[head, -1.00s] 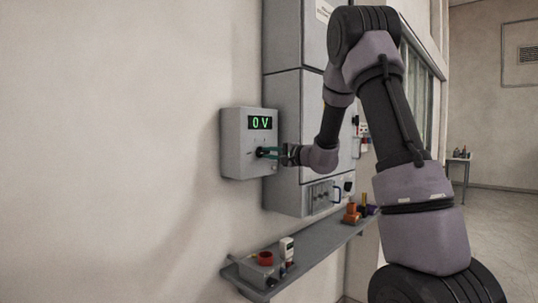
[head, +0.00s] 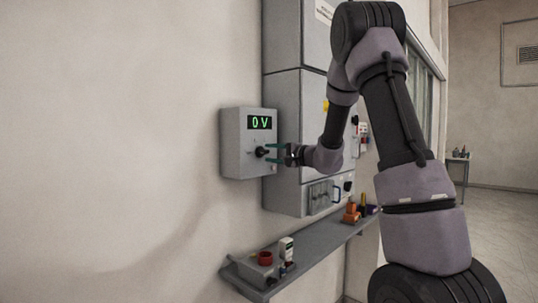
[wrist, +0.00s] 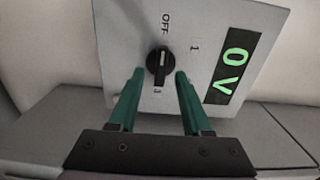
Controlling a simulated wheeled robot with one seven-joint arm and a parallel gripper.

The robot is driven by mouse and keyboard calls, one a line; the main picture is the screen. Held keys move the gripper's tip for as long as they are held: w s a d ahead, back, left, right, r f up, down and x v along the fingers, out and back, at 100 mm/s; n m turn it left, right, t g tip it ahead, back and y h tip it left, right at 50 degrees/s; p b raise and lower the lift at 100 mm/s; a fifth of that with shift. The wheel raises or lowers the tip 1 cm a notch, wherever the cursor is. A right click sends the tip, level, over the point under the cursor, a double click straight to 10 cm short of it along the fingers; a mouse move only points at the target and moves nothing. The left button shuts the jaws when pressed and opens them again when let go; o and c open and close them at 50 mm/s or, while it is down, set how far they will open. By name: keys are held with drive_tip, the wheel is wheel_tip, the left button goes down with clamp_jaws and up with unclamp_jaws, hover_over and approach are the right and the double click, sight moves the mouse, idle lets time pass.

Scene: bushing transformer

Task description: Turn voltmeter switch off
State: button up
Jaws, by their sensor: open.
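The voltmeter is a grey wall box (head: 235,146) with a green display (head: 260,122) reading 0 V. Its black rotary switch (head: 261,151) sits below the display; in the wrist view the switch (wrist: 158,62) shows between the two fingertips, with a white pointer line and an OFF label (wrist: 166,22) and a "1" label near it. The line's exact pointing is hard to tell. My gripper (head: 270,153) is open, its green fingers (wrist: 155,85) apart on either side of the switch and short of it, holding nothing.
A tall grey cabinet (head: 285,120) stands right behind the voltmeter. A grey shelf (head: 318,243) below carries a red-topped box (head: 265,259), a white device (head: 286,248) and orange parts (head: 351,213). The wall to the left is clear.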

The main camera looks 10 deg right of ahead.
drive_tip(key=v, duration=0.9)
drive_tip(key=shift+s, duration=0.15)
drive_tip(key=s+a+r+n+g, duration=0.1)
drive_tip(key=s+a+n+g, duration=0.3)
drive_tip(key=s, duration=0.5)
drive_tip(key=s+a+r+n+g, duration=0.1)
drive_tip(key=s+a+g, duration=0.35)
drive_tip(key=s, duration=0.35)
drive_tip(key=s+d+f+h, duration=0.1)
drive_tip(key=s+d+h, duration=0.2)
drive_tip(key=s, duration=0.4)
drive_tip(key=s+d+f+n+t+h, duration=0.1)
drive_tip(key=s+d+h, duration=0.3)
drive_tip(key=s, duration=0.3)
drive_tip(key=shift+s+d+f+h, duration=0.15)
drive_tip(key=shift+d+f+h, duration=0.15)
drive_tip(key=shift+h, duration=0.5)
drive_tip(key=shift+a, duration=0.1)
